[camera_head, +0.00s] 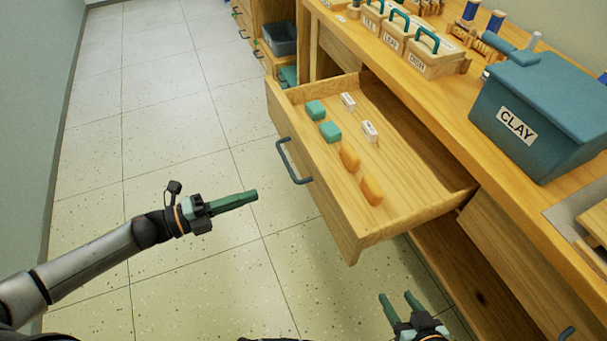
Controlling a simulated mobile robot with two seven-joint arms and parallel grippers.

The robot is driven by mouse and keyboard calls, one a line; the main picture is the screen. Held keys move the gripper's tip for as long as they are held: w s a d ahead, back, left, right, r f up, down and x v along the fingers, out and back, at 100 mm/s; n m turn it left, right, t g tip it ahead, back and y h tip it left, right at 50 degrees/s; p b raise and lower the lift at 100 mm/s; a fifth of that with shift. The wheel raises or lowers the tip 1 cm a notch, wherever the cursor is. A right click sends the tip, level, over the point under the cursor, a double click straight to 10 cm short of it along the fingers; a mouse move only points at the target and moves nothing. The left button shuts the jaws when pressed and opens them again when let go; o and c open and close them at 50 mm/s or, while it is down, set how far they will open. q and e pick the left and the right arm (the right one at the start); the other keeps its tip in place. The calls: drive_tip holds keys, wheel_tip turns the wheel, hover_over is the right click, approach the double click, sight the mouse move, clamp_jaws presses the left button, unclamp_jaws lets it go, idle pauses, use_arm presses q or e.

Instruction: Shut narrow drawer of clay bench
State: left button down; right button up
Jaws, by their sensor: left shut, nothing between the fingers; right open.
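The drawer (433,208) of the wooden clay bench (455,97) is pulled well out. Its front carries a dark blue-grey bar handle (290,162). Inside lie two teal blocks, two white blocks and two orange pieces, spaced apart. My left gripper (256,195) is shut and empty, left of the drawer front and below the handle, apart from both in the picture. My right gripper (397,300) is open and empty, low in the view, below the drawer's near corner. The drawer's far inner end is partly hidden under the bench top.
A blue-grey bin labelled CLAY (535,115) stands on the bench top. Wooden boxes with teal handles (436,58) stand farther back. A dark tub (278,40) sits in a lower unit beyond the drawer. The tiled floor (165,110) left of the drawer is clear, up to a wall.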

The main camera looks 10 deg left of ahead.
use_arm(q)
approach(315, 175)
drive_tip(key=x, duration=0.5)
drive_tip(key=shift+d+r+b, duration=0.1)
drive_tip(key=shift+d+b, duration=0.1)
drive_tip(key=shift+b, duration=0.2)
drive_tip(key=shift+w+d, duration=0.45)
drive_tip(key=shift+d, duration=0.15)
use_arm(e)
drive_tip(key=w+r+t, duration=0.2)
drive_tip(key=w+r, duration=0.2)
drive_tip(key=r, duration=0.1)
drive_tip(key=shift+r+n+t+y, duration=0.2)
drive_tip(key=shift+n+t+y, duration=0.1)
drive_tip(key=shift+t, duration=0.1)
drive_tip(key=shift+f, duration=0.1)
